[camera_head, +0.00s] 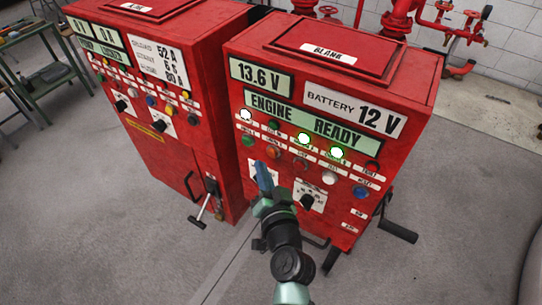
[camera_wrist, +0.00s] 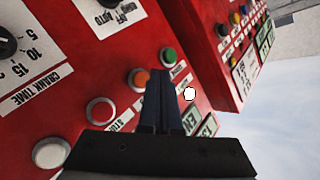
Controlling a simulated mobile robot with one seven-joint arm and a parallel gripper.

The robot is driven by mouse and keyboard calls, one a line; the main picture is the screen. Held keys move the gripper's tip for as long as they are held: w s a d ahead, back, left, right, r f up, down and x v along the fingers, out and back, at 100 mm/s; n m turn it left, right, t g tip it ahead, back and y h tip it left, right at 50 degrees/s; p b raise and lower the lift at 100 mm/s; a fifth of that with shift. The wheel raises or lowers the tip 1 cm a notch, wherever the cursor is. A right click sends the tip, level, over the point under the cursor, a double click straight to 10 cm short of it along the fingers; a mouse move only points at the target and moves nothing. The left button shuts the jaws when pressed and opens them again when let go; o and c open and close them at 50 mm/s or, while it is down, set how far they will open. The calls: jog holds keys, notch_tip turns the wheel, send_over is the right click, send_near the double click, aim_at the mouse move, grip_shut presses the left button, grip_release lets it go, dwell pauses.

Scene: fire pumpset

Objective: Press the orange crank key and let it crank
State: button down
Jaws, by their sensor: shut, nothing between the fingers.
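The orange crank key (camera_head: 273,151) is a round button in the lower row on the front of the right red cabinet. It also shows in the wrist view (camera_wrist: 138,79), between a green button (camera_wrist: 169,56) and a red one (camera_wrist: 100,110). My gripper (camera_head: 261,166) is shut and empty, its tips just below the orange key in the head view. In the wrist view the blue fingers (camera_wrist: 160,73) point at the panel, immediately right of the orange key and partly over its edge. I cannot tell whether they touch the panel.
A white button (camera_wrist: 50,152), a crank time dial (camera_wrist: 5,43) and an off/auto switch (camera_wrist: 108,4) are close by. The display (camera_head: 313,120) reads ENGINE READY. A second red cabinet (camera_head: 160,90) stands left. Floor in front is clear.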

aim_at(266, 152)
jog(key=shift+w+d, duration=0.45)
jog(key=shift+w, duration=0.1)
dwell(1.7)
jog(key=shift+w+d+b, duration=0.2)
jog(key=shift+w+b, duration=0.1)
jog(key=shift+b, duration=0.2)
jog(key=shift+w+d+b, duration=0.3)
jog(key=shift+w, duration=0.05)
dwell(0.7)
jog(key=shift+s+a, duration=0.55)
jog(key=shift+s, duration=0.15)
jog(key=shift+s+a+p, duration=0.5)
jog(key=shift+s+a, duration=0.25)
jog(key=shift+s, duration=0.25)
jog(key=shift+s+a+p, duration=0.5)
jog(key=shift+s+a, duration=0.2)
jog(key=shift+s, duration=0.3)
